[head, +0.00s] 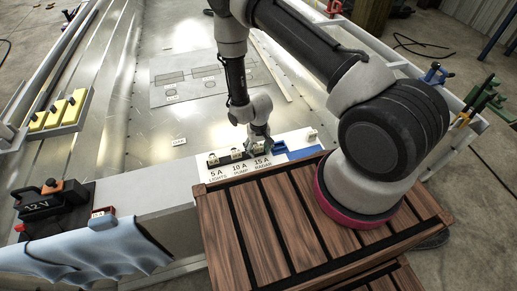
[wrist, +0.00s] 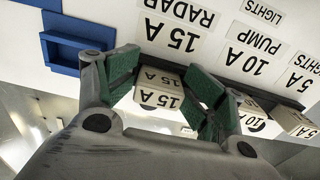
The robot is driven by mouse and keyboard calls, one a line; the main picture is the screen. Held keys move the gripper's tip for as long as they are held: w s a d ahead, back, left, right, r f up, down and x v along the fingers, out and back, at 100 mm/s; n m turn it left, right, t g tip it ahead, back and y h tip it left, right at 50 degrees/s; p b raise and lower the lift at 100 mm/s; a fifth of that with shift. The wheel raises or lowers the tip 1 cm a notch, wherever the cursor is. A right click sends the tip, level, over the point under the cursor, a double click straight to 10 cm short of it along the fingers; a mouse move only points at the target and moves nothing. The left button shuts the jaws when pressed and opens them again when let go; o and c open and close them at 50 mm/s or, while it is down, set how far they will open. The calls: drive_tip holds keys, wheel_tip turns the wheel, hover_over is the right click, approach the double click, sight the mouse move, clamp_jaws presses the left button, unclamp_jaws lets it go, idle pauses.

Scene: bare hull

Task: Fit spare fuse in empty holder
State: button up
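In the head view my gripper (head: 260,145) is low over the fuse panel (head: 203,175), at the 15 A RADAR end. The black holder strip (wrist: 272,101) runs beside the fuse; whether the fuse sits in the strip or just above it I cannot tell. A 10 A fuse (wrist: 250,112) and a 5 A fuse (wrist: 298,122) stand at the other holders. They also show in the head view.
A blue tray (wrist: 62,52) beside the RADAR label looks empty. A small pale block (head: 312,135) stands beyond the blue area. A 12 V battery (head: 45,203), a blue cloth (head: 85,250) and yellow blocks (head: 58,112) lie to the left. A slatted wooden crate (head: 240,235) is in front.

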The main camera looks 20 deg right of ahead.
drive_tip(key=shift+r, duration=0.1)
wheel_tip(320, 180, up, 13)
wheel_tip(320, 180, up, 12)
hover_over(259, 146)
drive_tip(key=w+d, duration=0.2)
drive_tip(key=w, duration=0.1)
drive_tip(key=s+d+r+t, duration=0.1)
drive_tip(key=s+d+r, duration=0.1)
drive_tip(key=r, duration=0.6)
drive_tip(key=s+d+r+t, duration=0.1)
drive_tip(key=d+r, duration=0.2)
drive_tip(key=r, duration=0.5)
drive_tip(key=s+d+r+t, duration=0.1)
drive_tip(key=s+d+r, duration=0.3)
drive_tip(key=s+r, duration=0.4)
drive_tip(key=s+d+r+t, duration=0.1)
drive_tip(key=s+d+r, duration=0.2)
drive_tip(key=s+r, duration=0.6)
drive_tip(key=s, duration=0.4)
drive_tip(key=shift+s+d+r, duration=0.2)
drive_tip(key=shift+s+d, duration=0.15)
drive_tip(key=shift+w, duration=0.1)
drive_tip(key=shift+c, duration=0.2)
